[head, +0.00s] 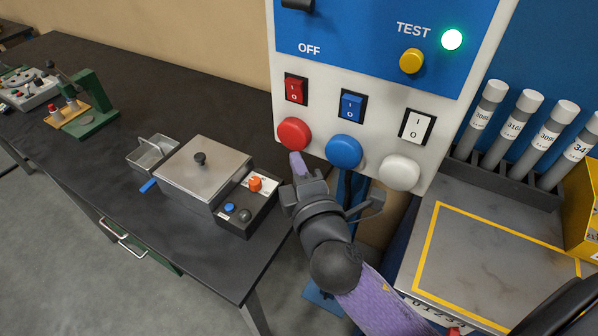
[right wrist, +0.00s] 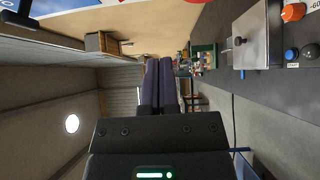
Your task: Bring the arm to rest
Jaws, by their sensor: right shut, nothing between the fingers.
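My right gripper (head: 298,163) is in front of the control panel, its purple fingertips just below the red round button (head: 294,132). I cannot tell whether they touch the button. In the right wrist view the two fingers (right wrist: 158,75) lie together with nothing between them, so the gripper is shut and empty. My right arm comes up from the bottom of the head view. My left gripper is not in view.
The panel (head: 378,100) also carries blue (head: 344,150) and white (head: 400,172) buttons, rocker switches and a lit green lamp (head: 452,39). A lidded metal bath (head: 203,172) stands on the dark bench (head: 75,150) at left. Labelled tubes (head: 518,115) stand in a rack at right.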

